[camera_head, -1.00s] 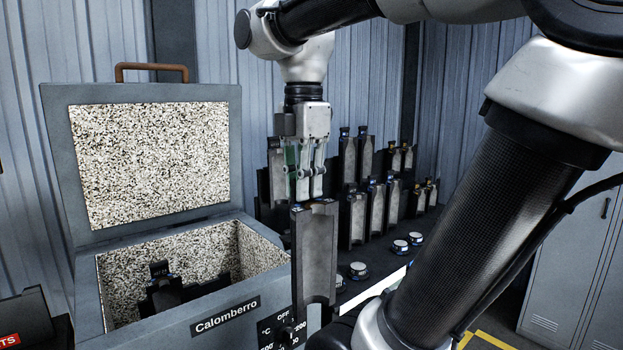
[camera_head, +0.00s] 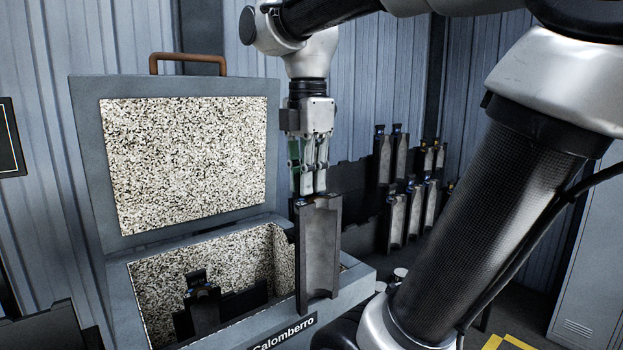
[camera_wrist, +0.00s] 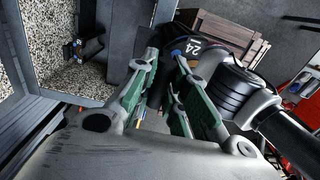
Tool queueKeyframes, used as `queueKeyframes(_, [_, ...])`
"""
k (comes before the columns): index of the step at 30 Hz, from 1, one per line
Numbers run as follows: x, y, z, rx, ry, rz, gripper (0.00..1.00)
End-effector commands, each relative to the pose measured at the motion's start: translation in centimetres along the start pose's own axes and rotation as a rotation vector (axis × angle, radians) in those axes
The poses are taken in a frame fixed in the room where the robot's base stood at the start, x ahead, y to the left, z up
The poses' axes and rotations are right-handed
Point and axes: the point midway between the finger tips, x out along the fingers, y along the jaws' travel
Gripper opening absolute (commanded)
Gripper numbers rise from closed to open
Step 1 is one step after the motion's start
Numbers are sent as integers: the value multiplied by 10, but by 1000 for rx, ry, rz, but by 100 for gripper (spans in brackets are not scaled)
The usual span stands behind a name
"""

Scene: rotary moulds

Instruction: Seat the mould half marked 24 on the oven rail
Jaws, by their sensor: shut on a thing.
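My gripper (camera_head: 312,192) is shut on the top end of a grey mould half (camera_head: 320,250), which hangs upright with its hollow face towards the head camera. In the wrist view the mould half shows its dark end with a white 24 (camera_wrist: 193,47) beyond my gripper (camera_wrist: 167,62). The oven (camera_head: 170,85), marked Calomberro, stands open with its lid up. The mould half is in front of the oven's right end in the head view; whether it touches the wall, I cannot tell. Inside the oven is a dark fixture (camera_head: 245,301), perhaps the rail, with a dark upright piece (camera_head: 197,292).
Several mould halves (camera_head: 398,160) stand in dark racks behind and to the right. The oven's raised lid stands close left of my gripper. Grey lockers (camera_head: 590,270) are at the far right.

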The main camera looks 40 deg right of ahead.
Motion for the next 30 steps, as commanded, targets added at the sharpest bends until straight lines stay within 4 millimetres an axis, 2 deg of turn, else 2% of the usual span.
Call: queueKeyframes(30, [-1, 81, 0, 0, -1, 4, 0])
